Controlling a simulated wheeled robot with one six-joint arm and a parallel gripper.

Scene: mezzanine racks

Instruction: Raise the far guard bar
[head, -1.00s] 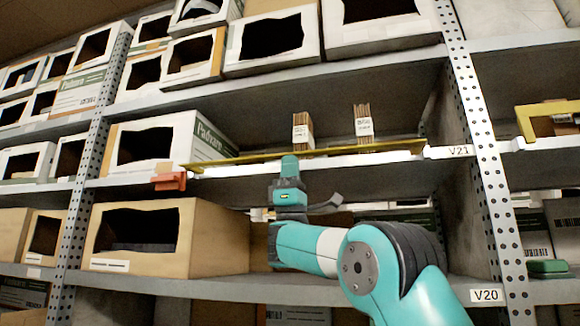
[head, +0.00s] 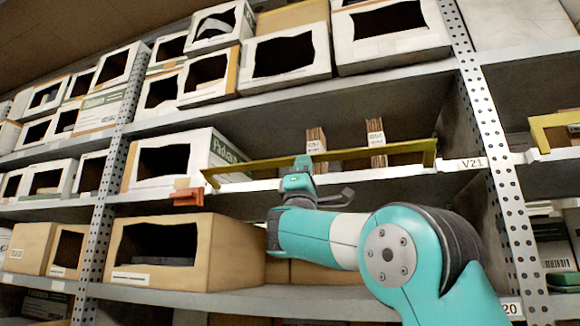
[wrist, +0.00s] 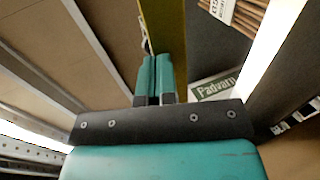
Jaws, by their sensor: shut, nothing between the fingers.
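A long yellow guard bar (head: 375,149) runs across the front of the middle shelf bay, with short end arms turned down at both ends. It sits a little above the shelf lip and also shows in the wrist view (wrist: 164,25). My gripper (head: 302,160) is at the bar, left of its middle, with its tip overlapping the bar. In the wrist view the teal fingers (wrist: 157,68) are pressed together, with the bar directly alongside their tips. Whether they touch it I cannot tell. Nothing is held.
A second yellow bar (head: 556,127) shows at the right edge. An orange block (head: 187,197) sits on the shelf lip by the bar's left end. Brown bundles (head: 376,142) and a white carton (head: 170,162) stand on the shelf behind. A perforated upright (head: 487,140) stands at right.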

